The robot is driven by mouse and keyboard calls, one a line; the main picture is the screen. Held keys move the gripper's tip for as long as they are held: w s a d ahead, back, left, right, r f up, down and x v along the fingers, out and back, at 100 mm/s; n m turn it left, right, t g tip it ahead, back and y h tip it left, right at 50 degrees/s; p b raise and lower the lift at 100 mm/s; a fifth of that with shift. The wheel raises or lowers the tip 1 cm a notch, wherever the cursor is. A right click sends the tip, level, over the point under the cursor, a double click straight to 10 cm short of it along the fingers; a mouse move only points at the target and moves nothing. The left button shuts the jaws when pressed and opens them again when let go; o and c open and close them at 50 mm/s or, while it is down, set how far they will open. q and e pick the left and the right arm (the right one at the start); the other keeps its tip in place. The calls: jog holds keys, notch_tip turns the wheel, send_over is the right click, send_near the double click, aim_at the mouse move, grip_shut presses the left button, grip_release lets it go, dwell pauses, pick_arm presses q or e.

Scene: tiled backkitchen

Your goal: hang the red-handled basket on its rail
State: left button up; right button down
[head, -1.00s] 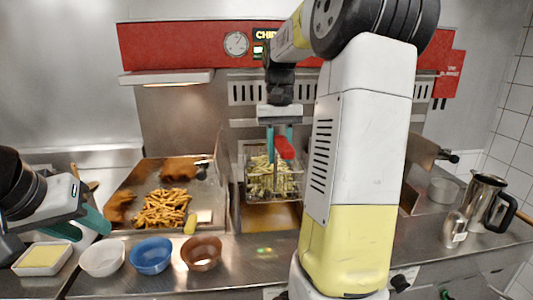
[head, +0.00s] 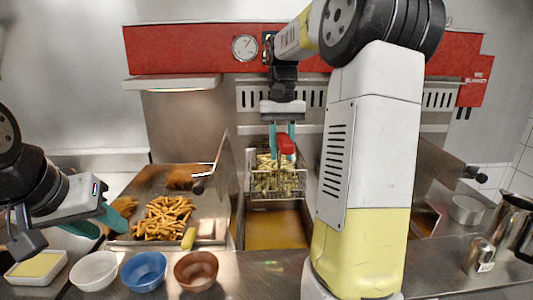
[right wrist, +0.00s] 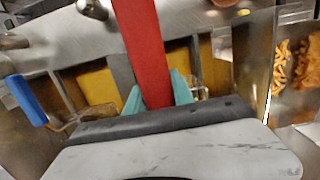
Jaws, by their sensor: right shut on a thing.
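The red-handled basket (head: 278,185) is a wire basket filled with pale fries, in the middle of the head view. It hangs level, above and toward the back of the oil vat (head: 277,230). My right gripper (head: 282,140) is shut on its red handle (head: 287,144). In the right wrist view the red handle (right wrist: 145,45) runs between the teal fingers (right wrist: 158,97). The rail at the back (head: 300,128) is partly hidden by my arm; I cannot tell whether the basket touches it. My left gripper (head: 112,218) is by the fry tray, its jaw opening unclear.
A tray of cooked fries (head: 167,217) lies left of the vat. White (head: 94,270), blue (head: 145,271) and brown (head: 196,270) bowls stand along the front edge. A steel jug (head: 512,225) stands at right. A blue handle (right wrist: 26,101) shows in the right wrist view.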

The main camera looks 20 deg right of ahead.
aim_at(279, 162)
jog(key=w+d, duration=0.1)
jog(key=w, duration=0.5)
jog(key=shift+w+d, duration=0.15)
jog(key=shift+d, duration=0.2)
dwell(0.4)
jog(key=shift+f, duration=0.8)
jog(key=shift+f, duration=1.5)
jog(key=shift+f, duration=0.8)
